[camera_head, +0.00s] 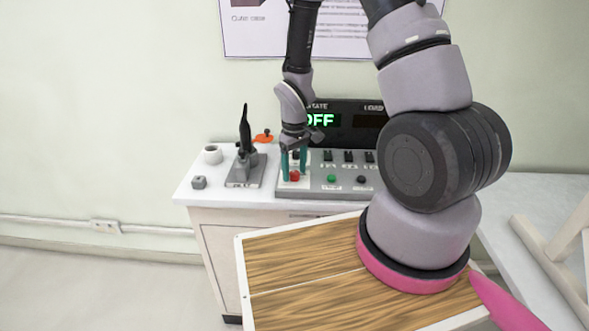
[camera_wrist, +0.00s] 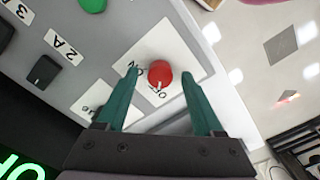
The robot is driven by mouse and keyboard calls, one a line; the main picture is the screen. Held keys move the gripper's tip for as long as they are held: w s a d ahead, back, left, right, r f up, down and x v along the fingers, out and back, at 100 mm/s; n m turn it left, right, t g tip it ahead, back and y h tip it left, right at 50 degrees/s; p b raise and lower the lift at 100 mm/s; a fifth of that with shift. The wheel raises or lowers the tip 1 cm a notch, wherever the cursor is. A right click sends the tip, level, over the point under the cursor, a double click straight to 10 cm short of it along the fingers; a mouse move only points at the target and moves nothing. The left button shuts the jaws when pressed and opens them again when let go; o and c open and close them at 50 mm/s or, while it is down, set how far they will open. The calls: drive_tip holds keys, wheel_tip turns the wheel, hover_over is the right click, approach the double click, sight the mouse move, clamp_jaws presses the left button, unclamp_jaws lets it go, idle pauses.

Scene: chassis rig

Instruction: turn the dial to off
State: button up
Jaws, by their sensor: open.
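The red dial (camera_wrist: 160,73) is a small round knob on a white plate with dark letters, partly hidden. In the head view the dial (camera_head: 294,177) sits at the front left of the grey control panel (camera_head: 345,183). My gripper (camera_head: 294,166) points down over it, and its teal fingers are open. In the wrist view my gripper (camera_wrist: 160,72) has one finger on each side of the dial, with gaps to it. I cannot tell the fingertips' height beside it. The display (camera_head: 322,119) shows green letters reading OFF under a STATE label.
A green button (camera_head: 331,179), a black button (camera_head: 361,180) and several black switches (camera_head: 350,156) are on the panel. A grey device with a black lever (camera_head: 245,135) stands to the left. A wood-grain board (camera_head: 300,262) lies in front, beneath my arm.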

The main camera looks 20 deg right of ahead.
wheel_tip(320, 180, up, 11)
idle(0.5)
wheel_tip(320, 180, up, 7)
drive_tip(key=m+t, duration=0.1)
drive_tip(key=m, duration=0.1)
hover_over(295, 172)
drive_tip(key=d, duration=0.1)
drive_tip(key=s+d+r+m+t, duration=0.1)
drive_tip(key=s+r, duration=0.1)
drive_tip(key=r, duration=0.3)
drive_tip(key=s+d+r+m+t, duration=0.1)
drive_tip(key=s+d+r+m, duration=0.1)
drive_tip(key=r, duration=0.3)
drive_tip(key=s+d+r+m+t+y, duration=0.1)
drive_tip(key=s+r+m+t, duration=0.3)
drive_tip(key=s+r, duration=0.7)
drive_tip(key=shift+d+r+m+y, duration=0.25)
drive_tip(key=shift+r+y, duration=0.25)
drive_tip(key=shift+r, duration=0.4)
